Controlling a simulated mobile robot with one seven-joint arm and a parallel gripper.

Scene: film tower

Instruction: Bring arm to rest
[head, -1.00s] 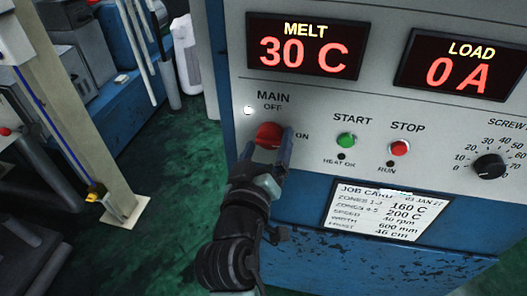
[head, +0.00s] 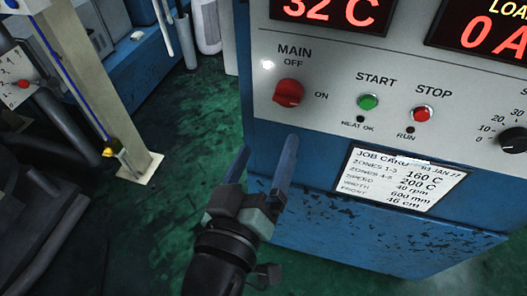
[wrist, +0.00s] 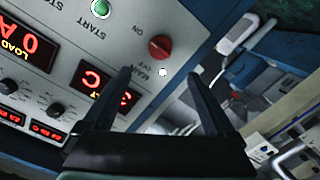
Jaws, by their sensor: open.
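My gripper (head: 264,168) is open and empty in the head view, below and left of the red MAIN knob (head: 289,93) and apart from it. The knob sits on the grey control panel (head: 330,120), with a lit white lamp (head: 267,65) beside OFF. In the wrist view my gripper (wrist: 160,80) shows its two fingers spread, with the red knob (wrist: 161,47) beyond them. The MELT display (head: 340,12) reads 32 C and is cut by the top edge.
A green START button (head: 368,102), a red STOP button (head: 422,114) and a job card (head: 402,181) are on the blue cabinet's front. A beige post (head: 90,90) stands at the left. Green floor (head: 190,130) is open between post and cabinet.

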